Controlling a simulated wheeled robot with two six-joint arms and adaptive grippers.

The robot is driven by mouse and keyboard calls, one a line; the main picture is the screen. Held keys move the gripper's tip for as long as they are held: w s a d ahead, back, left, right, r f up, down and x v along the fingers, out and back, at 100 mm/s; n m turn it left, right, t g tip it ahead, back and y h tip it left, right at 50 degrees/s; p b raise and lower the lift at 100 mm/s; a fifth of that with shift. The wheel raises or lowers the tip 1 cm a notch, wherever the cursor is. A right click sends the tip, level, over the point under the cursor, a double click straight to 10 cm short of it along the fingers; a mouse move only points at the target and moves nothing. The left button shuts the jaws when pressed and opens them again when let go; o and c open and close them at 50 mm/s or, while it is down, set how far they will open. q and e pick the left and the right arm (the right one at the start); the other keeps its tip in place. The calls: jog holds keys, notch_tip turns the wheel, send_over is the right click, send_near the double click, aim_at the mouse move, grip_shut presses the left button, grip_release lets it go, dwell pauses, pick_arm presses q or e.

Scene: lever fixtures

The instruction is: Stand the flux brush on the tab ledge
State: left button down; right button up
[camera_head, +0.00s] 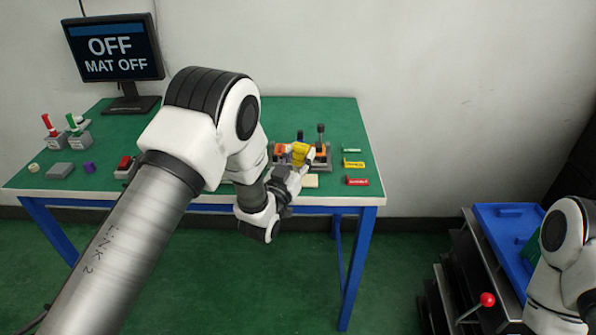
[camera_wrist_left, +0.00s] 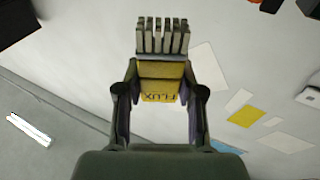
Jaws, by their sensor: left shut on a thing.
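The flux brush (camera_wrist_left: 160,80) is in my left gripper (camera_wrist_left: 160,100), which is shut on its yellow body marked FLUX. In the wrist view its pale bristles point up in the picture, away from the palm. In the head view the yellow brush (camera_head: 300,151) shows at the tip of my left gripper (camera_head: 293,170), over the front middle-right of the green table. A grey fixture with orange parts and dark levers (camera_head: 320,150) is beside and behind it, partly hidden. I cannot tell which part is the tab ledge. My right gripper is out of view.
On the green table (camera_head: 330,115), small green, yellow and red (camera_head: 357,181) pieces lie right of the fixture. Red and green levers (camera_head: 78,128), a grey box (camera_head: 60,170) and a monitor (camera_head: 114,50) reading MAT OFF are at left. A blue tray (camera_head: 500,222) sits right of the table.

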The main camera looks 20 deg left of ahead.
aim_at(295, 169)
pick_arm(q)
jog(key=shift+w+a+f, duration=0.1)
jog(key=shift+w+a, duration=0.3)
jog(key=shift+w, duration=0.25)
jog(key=shift+w+f, duration=0.15)
jog(key=shift+f, duration=0.15)
notch_tip(295, 169, down, 3)
jog(key=shift+r+b, duration=0.1)
jog(key=shift+b, duration=1.05)
jog(key=c, duration=0.7)
grip_release()
jog(key=shift+f, duration=0.25)
jog(key=shift+r, duration=0.1)
